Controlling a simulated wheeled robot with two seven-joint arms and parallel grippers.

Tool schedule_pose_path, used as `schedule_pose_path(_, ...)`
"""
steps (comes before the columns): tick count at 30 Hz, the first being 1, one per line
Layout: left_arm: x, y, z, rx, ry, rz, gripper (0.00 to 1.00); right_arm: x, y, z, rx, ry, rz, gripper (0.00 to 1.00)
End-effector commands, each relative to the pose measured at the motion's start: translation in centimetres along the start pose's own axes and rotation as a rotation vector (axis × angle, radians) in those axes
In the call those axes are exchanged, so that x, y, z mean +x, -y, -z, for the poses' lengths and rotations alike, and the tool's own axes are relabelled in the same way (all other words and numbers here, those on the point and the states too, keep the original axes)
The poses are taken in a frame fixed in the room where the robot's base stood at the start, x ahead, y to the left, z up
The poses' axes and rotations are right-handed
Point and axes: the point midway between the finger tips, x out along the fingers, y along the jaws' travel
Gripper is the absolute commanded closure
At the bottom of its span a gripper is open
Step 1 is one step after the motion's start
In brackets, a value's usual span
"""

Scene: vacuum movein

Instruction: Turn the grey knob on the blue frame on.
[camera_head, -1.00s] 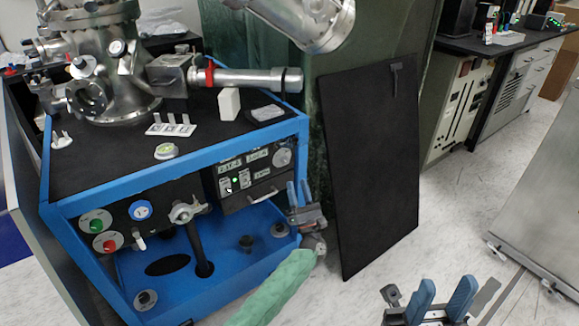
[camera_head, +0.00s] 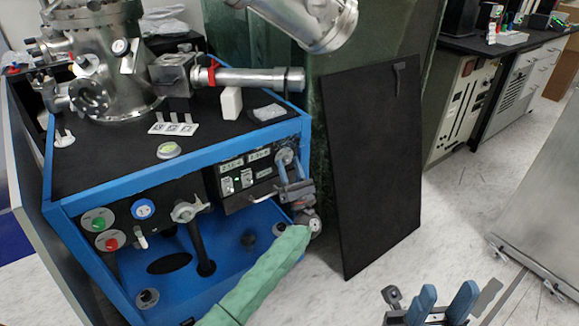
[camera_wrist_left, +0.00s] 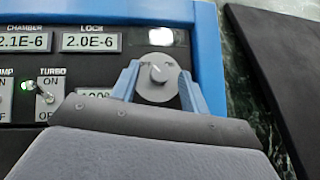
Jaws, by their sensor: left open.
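The grey knob (camera_head: 285,155) sits on a pale round plate at the right end of the black panel on the blue frame (camera_head: 135,192). In the left wrist view the knob (camera_wrist_left: 158,75) points roughly upward. My left gripper (camera_head: 288,164) is open in front of it; its blue fingers (camera_wrist_left: 159,76) stand on either side of the knob in the wrist view, with visible gaps. I cannot tell how deep the fingertips reach. My right gripper (camera_head: 446,292) is open and empty at the bottom of the head view, away from the frame.
Digital displays (camera_wrist_left: 90,42) and a TURBO toggle switch (camera_wrist_left: 46,91) are left of the knob. A black board (camera_head: 370,170) leans just right of the frame. A metal chamber (camera_head: 105,65) stands on top. Open floor lies at the lower right.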

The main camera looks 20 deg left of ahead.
Motion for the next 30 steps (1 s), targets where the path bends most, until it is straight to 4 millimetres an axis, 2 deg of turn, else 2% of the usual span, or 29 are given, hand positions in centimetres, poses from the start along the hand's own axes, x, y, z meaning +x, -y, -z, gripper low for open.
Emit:
schedule_pose_path(8, 0.3, 0.0, 0.0, 0.0, -0.001, 0.001, 0.55, -0.1, 0.0, -0.1, 0.001, 0.003, 0.001, 0.64)
schedule_pose_path(11, 0.3, 0.0, 0.0, 0.0, -0.001, 0.001, 0.71, -0.1, 0.0, -0.1, 0.001, 0.003, 0.001, 0.64)
schedule_pose_path(15, 0.3, 0.0, 0.0, 0.0, -0.001, 0.001, 0.98, 0.0, 0.0, -0.1, 0.001, 0.002, 0.001, 0.64)
schedule_pose_path(25, 0.3, 0.0, 0.0, 0.008, -0.001, 0.009, 1.0, 0.0, -0.1, -0.5, 0.002, 0.025, -0.003, 0.64)
schedule_pose_path(30, 0.4, -0.1, -0.1, 0.025, 0.0, 0.025, 1.0, -2.4, -0.1, -3.8, 0.007, 0.173, -0.016, 0.64)
